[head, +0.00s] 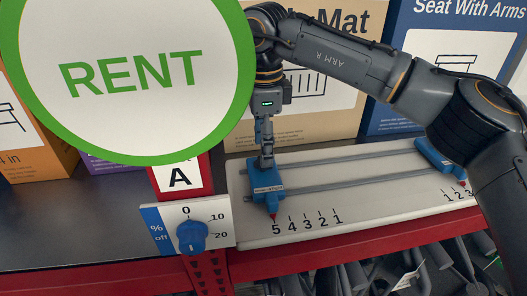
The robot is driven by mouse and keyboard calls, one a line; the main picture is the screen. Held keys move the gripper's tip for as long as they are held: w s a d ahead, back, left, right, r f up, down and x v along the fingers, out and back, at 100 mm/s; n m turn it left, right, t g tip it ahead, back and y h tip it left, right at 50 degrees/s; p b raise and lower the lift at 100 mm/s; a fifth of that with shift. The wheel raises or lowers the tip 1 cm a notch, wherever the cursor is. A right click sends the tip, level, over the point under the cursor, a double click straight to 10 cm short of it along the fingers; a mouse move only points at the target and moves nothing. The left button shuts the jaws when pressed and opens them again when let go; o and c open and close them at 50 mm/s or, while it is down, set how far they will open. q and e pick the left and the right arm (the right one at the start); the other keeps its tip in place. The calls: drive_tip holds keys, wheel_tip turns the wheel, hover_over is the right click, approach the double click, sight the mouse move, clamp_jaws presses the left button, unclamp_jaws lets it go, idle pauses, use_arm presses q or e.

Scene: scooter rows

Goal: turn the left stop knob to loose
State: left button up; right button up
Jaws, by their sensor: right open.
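The left stop is a blue block (262,203) on two grey rails of a white board, its red pointer at the 5 mark. A small white label with print too small to read sits on its top. My right gripper (265,160) points down onto the top of this stop, with its fingertips around where the knob would be. The fingers are open. The knob itself is hidden by the fingers, so its turn and any touch cannot be told. The right stop (436,156) is a blue block at the right end of the rails, partly behind my arm. My left gripper is not in view.
A round RENT sign (130,75) covers the upper left. A blue dial (192,236) on a percent-off plate points near 0, left of the white board (335,215). Boxes stand close behind the rails. A red shelf edge (350,250) runs in front.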

wheel_tip(320, 180, up, 10)
drive_tip(key=shift+f, duration=0.25)
idle(0.3)
